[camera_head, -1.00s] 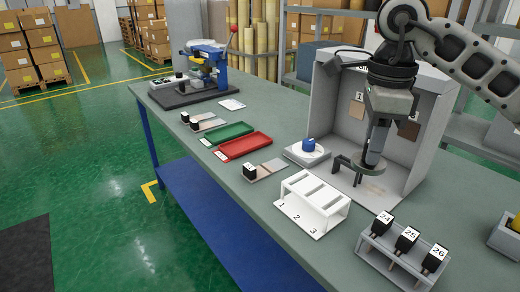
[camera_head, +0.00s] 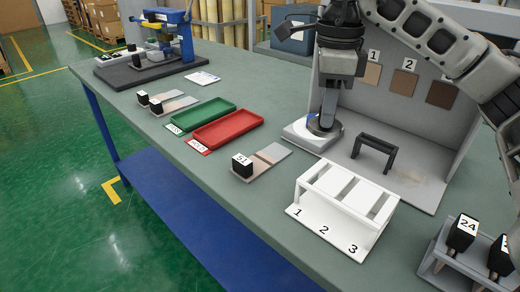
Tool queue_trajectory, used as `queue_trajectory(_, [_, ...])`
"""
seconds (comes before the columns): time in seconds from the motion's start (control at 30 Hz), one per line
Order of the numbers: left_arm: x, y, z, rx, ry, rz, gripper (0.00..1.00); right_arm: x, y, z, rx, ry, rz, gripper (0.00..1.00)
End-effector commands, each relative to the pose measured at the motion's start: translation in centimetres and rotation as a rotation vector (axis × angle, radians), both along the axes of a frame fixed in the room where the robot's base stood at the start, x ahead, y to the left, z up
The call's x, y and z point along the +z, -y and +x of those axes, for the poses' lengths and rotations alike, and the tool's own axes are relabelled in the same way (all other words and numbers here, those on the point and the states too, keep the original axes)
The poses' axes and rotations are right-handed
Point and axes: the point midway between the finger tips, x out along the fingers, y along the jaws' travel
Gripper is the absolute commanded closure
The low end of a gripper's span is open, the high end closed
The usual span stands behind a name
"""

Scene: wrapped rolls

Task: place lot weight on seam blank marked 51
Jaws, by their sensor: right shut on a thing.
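My right gripper (camera_head: 326,122) is lowered over the white round-topped stand (camera_head: 298,135). It is shut on the blue lot weight (camera_head: 312,117), of which only a sliver of blue shows beside the gripper. I cannot tell whether the weight still touches the stand. The seam blank marked 51 (camera_head: 270,155) lies flat on the bench to the left and nearer, a tan and grey strip with the black block labelled 51 (camera_head: 242,165) at its near end. My left gripper is not in view.
A red tray (camera_head: 228,130) and a green tray (camera_head: 205,117) lie beyond the blank. A white rack numbered 1 to 3 (camera_head: 340,205) stands to its right. A dark bracket (camera_head: 375,148) stands in the grey booth. Black labelled blocks (camera_head: 462,235) stand at lower right.

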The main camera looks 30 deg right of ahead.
Motion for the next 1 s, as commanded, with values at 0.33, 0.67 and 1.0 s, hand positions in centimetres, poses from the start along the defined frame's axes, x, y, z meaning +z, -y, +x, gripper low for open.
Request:
queue_trajectory(0.33, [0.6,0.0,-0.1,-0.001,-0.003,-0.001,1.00,-3.5,-4.3,7.3,0.004,-0.004,0.000,1.00])
queue_trajectory(0.67, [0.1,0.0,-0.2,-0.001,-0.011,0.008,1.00,-8.2,-5.9,10.4,0.001,-0.001,0.001,1.00])
queue_trajectory(1.0, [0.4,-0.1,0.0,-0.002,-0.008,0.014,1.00,-11.6,-6.3,11.1,0.002,-0.004,0.000,1.00])
